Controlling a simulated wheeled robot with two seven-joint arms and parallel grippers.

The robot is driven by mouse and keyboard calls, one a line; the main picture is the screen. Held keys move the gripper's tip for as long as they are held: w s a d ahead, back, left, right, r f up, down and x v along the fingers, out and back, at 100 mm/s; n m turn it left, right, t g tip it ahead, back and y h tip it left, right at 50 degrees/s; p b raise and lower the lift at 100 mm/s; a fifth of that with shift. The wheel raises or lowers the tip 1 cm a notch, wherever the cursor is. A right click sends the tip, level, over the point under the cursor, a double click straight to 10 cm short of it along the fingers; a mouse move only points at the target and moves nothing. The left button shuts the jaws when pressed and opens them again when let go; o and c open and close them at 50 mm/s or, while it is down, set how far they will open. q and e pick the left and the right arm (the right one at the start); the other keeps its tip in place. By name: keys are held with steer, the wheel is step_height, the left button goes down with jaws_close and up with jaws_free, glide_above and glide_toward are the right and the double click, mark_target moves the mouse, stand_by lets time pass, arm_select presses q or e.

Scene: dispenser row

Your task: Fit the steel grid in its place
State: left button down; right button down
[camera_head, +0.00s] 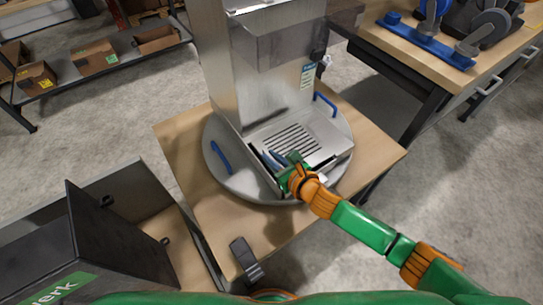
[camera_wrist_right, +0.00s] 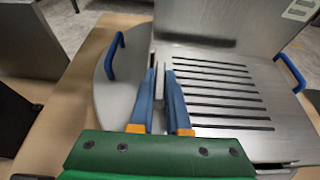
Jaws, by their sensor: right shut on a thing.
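The steel grid (camera_head: 293,139) is a flat plate with dark parallel slots. It lies over the tray area at the foot of the steel dispenser (camera_head: 228,85). It also shows in the right wrist view (camera_wrist_right: 222,92), with the dispenser's upright wall behind it. My right gripper (camera_head: 278,160) is at the grid's left front side. In the wrist view its blue fingers (camera_wrist_right: 165,98) are shut on the grid's left edge. Whether the grid sits fully down in its recess I cannot tell. My left gripper is not in view.
The dispenser stands on a round steel base with blue handles (camera_head: 221,157) (camera_wrist_right: 115,52), on a wooden table (camera_head: 185,160). A black bin (camera_head: 110,245) is at the front left. A workbench (camera_head: 415,50) with blue tools is at the right. Shelves with cardboard boxes (camera_head: 93,55) stand behind left.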

steer(key=shift+f+b, duration=0.65)
steer(key=shift+f, duration=0.1)
steer(key=c, duration=0.8)
jaws_free()
